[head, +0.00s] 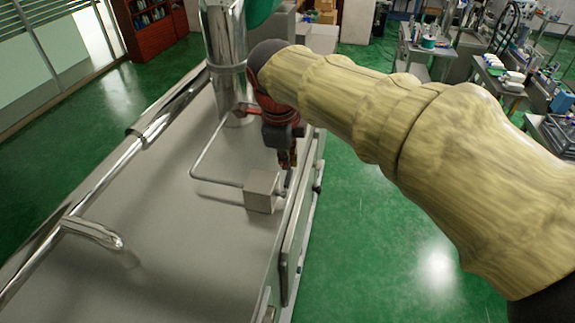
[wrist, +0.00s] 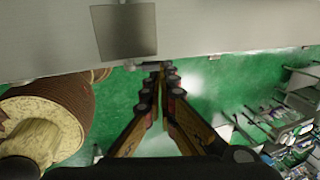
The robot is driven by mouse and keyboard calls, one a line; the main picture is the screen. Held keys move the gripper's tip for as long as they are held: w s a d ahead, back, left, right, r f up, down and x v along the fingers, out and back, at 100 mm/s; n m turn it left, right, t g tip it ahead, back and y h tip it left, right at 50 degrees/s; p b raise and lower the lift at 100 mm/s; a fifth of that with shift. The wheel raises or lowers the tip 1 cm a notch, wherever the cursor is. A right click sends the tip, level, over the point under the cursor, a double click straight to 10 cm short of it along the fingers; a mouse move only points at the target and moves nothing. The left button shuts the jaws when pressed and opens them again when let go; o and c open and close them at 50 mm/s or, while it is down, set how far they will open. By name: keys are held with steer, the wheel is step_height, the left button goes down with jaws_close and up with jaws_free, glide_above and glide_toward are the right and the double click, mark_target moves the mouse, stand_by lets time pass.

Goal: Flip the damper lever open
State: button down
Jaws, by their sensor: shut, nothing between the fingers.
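My gripper (head: 287,162) points down beside the right edge of a grey metal machine top. Its fingertips are together and hold nothing. In the wrist view the fingertips (wrist: 161,68) are by the end of a short dark rod (wrist: 142,66) that sticks out under a grey box; whether they touch cannot be told. In the head view this box (head: 262,190) sits on the machine top, just below the fingertips. I cannot tell for sure which part is the damper lever.
A thin bent pipe (head: 200,160) runs from near the duct to the grey box. A shiny rail (head: 100,185) lies along the left side of the machine top (head: 185,250). Green floor is free to the right. Cluttered benches (head: 510,75) stand farther back right.

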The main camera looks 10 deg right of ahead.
mark_target(289, 172)
steer(key=shift+p+x, duration=0.4)
steer(key=shift+x, duration=1.4)
steer(key=shift+w+d+g+p, duration=0.1)
steer(key=shift+g+p, duration=0.2)
steer(key=shift+p, duration=0.05)
steer(key=shift+w+f, duration=0.1)
steer(key=shift+w, duration=0.05)
steer(key=shift+w+d+f+g+b, duration=0.15)
steer(key=shift+w+f+g+b, duration=0.25)
steer(key=shift+f+b, duration=0.4)
steer(key=shift+r, duration=0.2)
